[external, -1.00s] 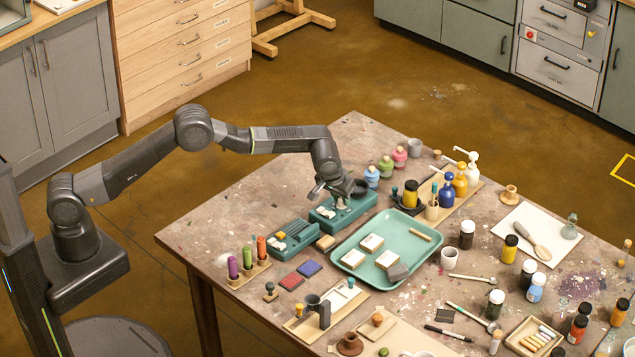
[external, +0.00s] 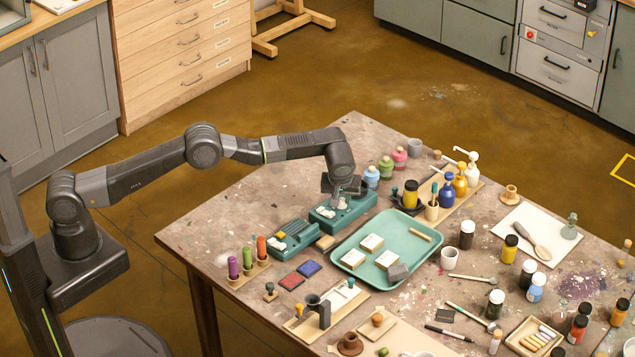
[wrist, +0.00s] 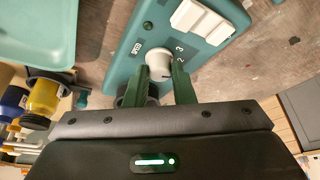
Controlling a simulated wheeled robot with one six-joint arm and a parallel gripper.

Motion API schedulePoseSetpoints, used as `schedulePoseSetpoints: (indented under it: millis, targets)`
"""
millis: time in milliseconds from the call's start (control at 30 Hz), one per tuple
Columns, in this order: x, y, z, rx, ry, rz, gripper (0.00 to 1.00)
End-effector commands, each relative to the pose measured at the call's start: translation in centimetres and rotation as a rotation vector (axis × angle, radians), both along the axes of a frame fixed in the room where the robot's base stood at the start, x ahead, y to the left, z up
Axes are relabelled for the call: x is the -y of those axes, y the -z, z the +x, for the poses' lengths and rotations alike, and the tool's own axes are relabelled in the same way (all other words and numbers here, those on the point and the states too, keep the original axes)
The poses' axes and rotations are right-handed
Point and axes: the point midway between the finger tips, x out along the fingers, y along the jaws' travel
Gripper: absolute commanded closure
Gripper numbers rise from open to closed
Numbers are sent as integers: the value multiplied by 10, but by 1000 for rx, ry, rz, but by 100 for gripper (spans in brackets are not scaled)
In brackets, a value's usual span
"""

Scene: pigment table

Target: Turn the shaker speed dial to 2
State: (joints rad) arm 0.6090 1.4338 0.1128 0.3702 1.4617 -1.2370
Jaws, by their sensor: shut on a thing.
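The shaker (external: 325,222) is a teal box on the table, and its top fills the upper middle of the wrist view (wrist: 215,48). Its speed dial (wrist: 158,60) is a round white knob beside the printed word SPEED, with the numerals 2 and 3 to its right. A small dark mark shows at the dial's lower right edge; I cannot tell exactly which number it points to. My gripper (wrist: 160,68) is shut on the dial, one dark green finger on each side. In the external view my gripper (external: 337,199) points down onto the shaker, and the dial is hidden there.
A teal tray (external: 372,272) with white blocks lies in front to the right. Colored bottles and a black dish with a yellow-bodied jar (external: 410,194) stand to the right.

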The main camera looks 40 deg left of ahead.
Motion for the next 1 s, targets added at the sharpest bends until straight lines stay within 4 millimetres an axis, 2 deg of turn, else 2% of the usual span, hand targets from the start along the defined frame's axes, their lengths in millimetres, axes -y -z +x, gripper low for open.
schedulePoseSetpoints:
  millis: [267, 300, 400, 767, 867, 1000]
  targets:
    - [0, 0, 0, -1, 0, -1, 100]
    - [0, 0, 0, 0, 0, -1, 76]
    - [0, 0, 0, -1, 1, -1, 56]
    - [1, -4, -1, 1, 2, -1, 56]
    - [4, -14, -5, 2, 2, -1, 56]
    - [11, -41, -14, 3, 2, -2, 56]
